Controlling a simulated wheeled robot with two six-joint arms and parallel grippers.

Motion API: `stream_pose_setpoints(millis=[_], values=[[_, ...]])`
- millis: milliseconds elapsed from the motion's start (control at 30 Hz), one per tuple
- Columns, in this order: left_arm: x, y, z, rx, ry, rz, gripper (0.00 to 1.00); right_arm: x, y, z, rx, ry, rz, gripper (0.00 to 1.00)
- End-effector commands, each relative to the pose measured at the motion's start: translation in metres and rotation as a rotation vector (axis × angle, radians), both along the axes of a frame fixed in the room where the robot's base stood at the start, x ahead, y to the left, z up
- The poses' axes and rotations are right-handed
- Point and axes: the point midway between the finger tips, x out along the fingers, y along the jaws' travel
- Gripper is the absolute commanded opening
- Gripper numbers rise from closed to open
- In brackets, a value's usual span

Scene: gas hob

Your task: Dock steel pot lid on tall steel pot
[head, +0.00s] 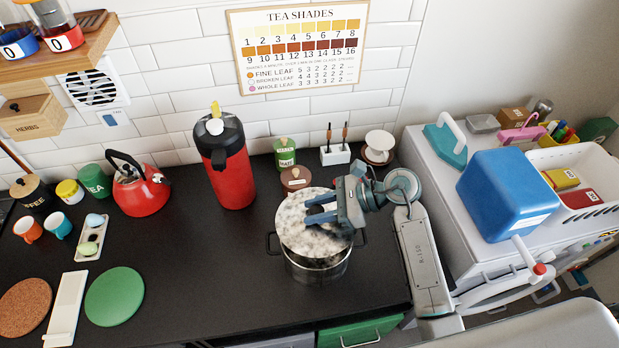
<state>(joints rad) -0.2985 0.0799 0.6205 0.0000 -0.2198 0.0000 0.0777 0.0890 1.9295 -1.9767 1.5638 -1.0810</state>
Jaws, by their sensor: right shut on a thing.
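The tall steel pot (318,271) stands on the black counter, with a dark side handle at its left and another at its right. The steel pot lid (294,234) is a round, mottled, shiny disc over the pot's mouth. It looks shifted a little to the left and back of the pot; I cannot tell whether it touches the rim. My right gripper (318,209) comes in from the right above the lid and is shut on it. The lid's knob is hidden by the fingers. My left gripper is not in view.
A red airpot (232,178) stands left of the pot. Behind the pot are a brown-lidded jar (295,180), a green tin (285,153) and a white holder (335,154). A red kettle (143,192) stands further left. The counter between the green mat (115,296) and the pot is clear.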

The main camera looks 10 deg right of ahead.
Motion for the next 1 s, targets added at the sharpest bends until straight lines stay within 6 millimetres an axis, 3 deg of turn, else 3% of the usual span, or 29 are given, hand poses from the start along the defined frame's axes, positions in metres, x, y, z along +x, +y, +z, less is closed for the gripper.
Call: stream_pose_setpoints(millis=[267, 733, 1000], values=[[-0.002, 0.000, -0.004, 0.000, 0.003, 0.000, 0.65, -0.001, 0.000, -0.007, 0.000, 0.001, 0.000, 0.01], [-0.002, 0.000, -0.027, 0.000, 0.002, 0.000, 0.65, -0.001, 0.000, -0.052, 0.001, 0.001, 0.000, 0.01], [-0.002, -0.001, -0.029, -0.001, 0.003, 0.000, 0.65, -0.001, 0.000, -0.058, 0.001, 0.000, 0.000, 0.01]])
